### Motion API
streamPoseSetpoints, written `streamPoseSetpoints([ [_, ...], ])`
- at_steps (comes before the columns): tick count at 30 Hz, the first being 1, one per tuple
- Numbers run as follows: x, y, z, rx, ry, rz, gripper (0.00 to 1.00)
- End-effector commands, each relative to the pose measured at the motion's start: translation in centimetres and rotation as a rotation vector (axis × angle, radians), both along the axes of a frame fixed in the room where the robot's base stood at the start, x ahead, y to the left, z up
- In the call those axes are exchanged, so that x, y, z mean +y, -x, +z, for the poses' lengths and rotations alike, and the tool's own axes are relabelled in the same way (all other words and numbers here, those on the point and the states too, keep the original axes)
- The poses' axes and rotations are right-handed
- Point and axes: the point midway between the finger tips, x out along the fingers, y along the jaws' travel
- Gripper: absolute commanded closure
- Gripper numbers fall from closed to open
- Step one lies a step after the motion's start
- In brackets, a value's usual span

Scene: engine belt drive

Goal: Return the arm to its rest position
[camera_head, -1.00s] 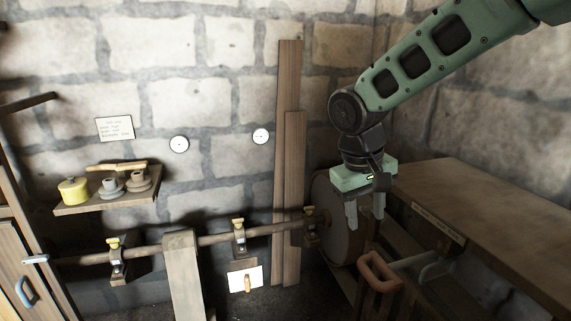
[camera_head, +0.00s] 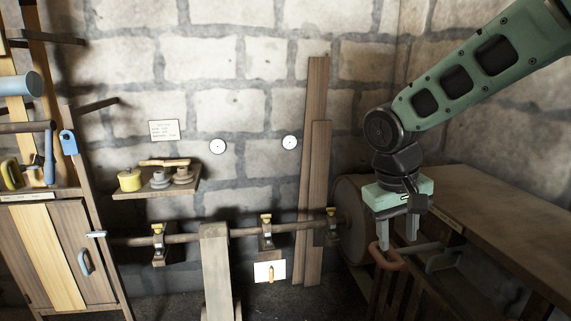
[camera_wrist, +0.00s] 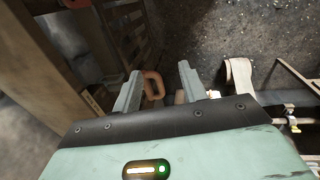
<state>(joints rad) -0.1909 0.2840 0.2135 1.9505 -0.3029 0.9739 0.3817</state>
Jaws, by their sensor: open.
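My gripper (camera_head: 398,234) hangs from my green arm at the right in the head view, with its fingers pointing down. The fingers are apart with nothing between them. In the head view it overlaps the orange handle (camera_head: 388,258) by the workbench; I cannot tell the exact gap. In the wrist view, my two grey fingers (camera_wrist: 158,92) are spread, and the orange handle (camera_wrist: 153,86) shows beyond them, lower down.
A wooden workbench (camera_head: 480,205) stands at the right, close to my gripper. A horizontal shaft (camera_head: 190,238) runs along the stone wall to a large drum (camera_head: 352,200). A small shelf (camera_head: 155,188) holds a yellow pot (camera_head: 130,181). A wooden cabinet (camera_head: 45,255) stands at the left.

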Motion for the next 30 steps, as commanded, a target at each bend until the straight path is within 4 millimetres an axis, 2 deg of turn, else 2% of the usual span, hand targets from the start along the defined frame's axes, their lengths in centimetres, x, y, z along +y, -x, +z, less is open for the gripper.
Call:
streamPoseSetpoints([
  [2, 0.0, 0.0, 0.0, 0.0, 0.0, 0.0, 0.58],
  [5, 0.8, 1.2, 0.0, 0.006, -0.015, 0.029, 0.58],
  [14, 3.5, 5.9, -0.5, 0.029, -0.077, 0.132, 0.58],
  [17, 4.5, 8.4, -0.8, 0.039, -0.104, 0.184, 0.58],
  [23, 6.4, 15.2, -1.7, 0.06, -0.167, 0.317, 0.58],
  [27, 6.7, 20.5, -2.8, 0.069, -0.205, 0.414, 0.58],
  [30, 6.6, 23.0, -3.4, 0.07, -0.22, 0.459, 0.58],
])
